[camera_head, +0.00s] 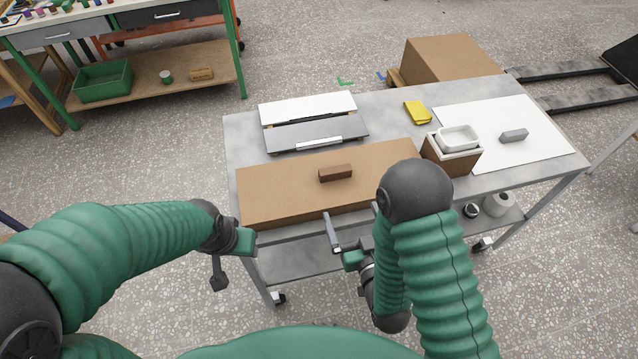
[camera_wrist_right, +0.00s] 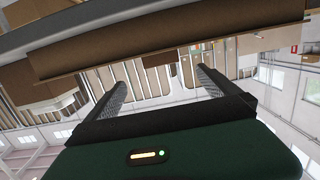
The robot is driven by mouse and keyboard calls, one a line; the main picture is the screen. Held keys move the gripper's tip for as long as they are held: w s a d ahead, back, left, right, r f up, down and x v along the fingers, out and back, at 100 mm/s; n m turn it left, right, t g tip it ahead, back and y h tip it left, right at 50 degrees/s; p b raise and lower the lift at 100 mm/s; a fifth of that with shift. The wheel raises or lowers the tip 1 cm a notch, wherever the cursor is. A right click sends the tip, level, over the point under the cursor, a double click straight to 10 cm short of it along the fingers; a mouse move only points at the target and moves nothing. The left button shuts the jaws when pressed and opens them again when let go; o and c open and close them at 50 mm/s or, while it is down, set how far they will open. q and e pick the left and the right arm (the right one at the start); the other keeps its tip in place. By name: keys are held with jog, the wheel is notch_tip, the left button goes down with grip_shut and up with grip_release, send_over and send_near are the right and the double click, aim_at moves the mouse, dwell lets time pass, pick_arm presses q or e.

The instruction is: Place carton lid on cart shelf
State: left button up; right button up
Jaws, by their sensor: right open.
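A wide, flat brown carton lid (camera_head: 285,190) lies on the front left of the grey cart's top (camera_head: 390,115), with a small dark brown block (camera_head: 335,173) on it. The cart's lower shelf (camera_head: 300,262) shows below, partly hidden by my right arm. My right gripper (camera_head: 333,232) is open at the lid's front edge, apart from the shelf. In the right wrist view, its two spread fingers (camera_wrist_right: 162,85) have nothing between them, and a brown edge (camera_wrist_right: 150,48) crosses above. My left gripper (camera_head: 230,262) hangs near the lid's front left corner; its jaw opening is unclear.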

aim_at(337, 175)
jog(key=w+b, duration=0.1)
jog(key=w+f+b, duration=0.2)
jog(key=w, duration=0.1)
jog(key=shift+a+b, duration=0.2)
jog(key=shift+b, duration=0.15)
jog(key=shift+w+a+r+p, duration=0.15)
jog(key=shift+w+r+p, duration=0.1)
jog(key=shift+w, duration=0.25)
jog(key=shift+w+a+r+p, duration=0.15)
jog(key=shift+w+r, duration=0.1)
jog(key=shift+w, duration=0.25)
jog(key=x, duration=0.3)
jog(key=p+x, duration=0.1)
jog(key=x, duration=0.2)
jog(key=a+x, duration=0.1)
jog(key=x, duration=0.2)
jog(key=shift+r+p, duration=0.3)
jog(key=shift+r, duration=0.1)
jog(key=shift+w+f, duration=0.1)
jog(key=shift+a, duration=0.1)
jog(key=c, duration=1.2)
pick_arm(q)
jog(key=x, duration=0.3)
jog(key=shift+s+d+f, duration=0.1)
jog(key=shift+s+d, duration=0.05)
jog(key=shift+d, duration=0.1)
pick_arm(e)
jog(key=shift+c, duration=0.7)
